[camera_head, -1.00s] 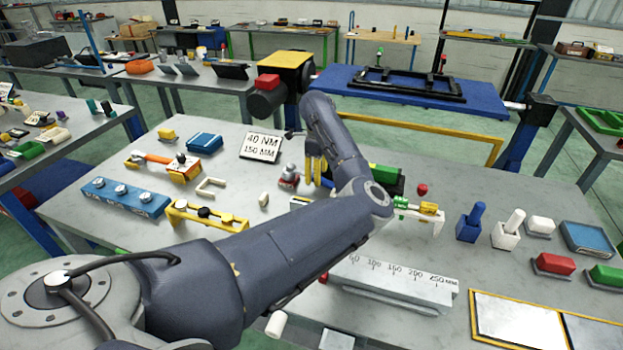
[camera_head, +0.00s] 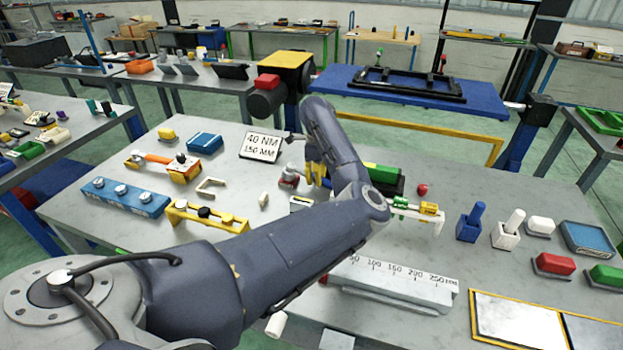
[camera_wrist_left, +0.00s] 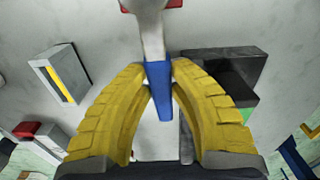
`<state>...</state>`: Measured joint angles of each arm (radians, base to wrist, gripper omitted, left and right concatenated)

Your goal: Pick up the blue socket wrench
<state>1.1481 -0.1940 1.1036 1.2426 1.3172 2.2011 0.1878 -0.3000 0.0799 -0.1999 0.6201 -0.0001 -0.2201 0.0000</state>
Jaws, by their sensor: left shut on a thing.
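The blue socket wrench (camera_wrist_left: 157,88) shows in the left wrist view, with a blue handle and a pale grey shaft running to the top edge. My left gripper (camera_wrist_left: 160,72) has its yellow fingers shut on the blue handle. In the head view the left gripper (camera_head: 316,174) is over the middle of the workbench, just right of a small red and grey holder (camera_head: 289,181). My arm hides most of the wrench there. I cannot tell whether its far end touches the holder. My right gripper is not in view.
A sign reading 40 NM, 150 MM (camera_head: 262,146) stands behind the holder. A black and green box (camera_head: 385,178) is close right of the gripper. A yellow rack (camera_head: 205,217) and a grey ruler block (camera_head: 395,285) are nearer.

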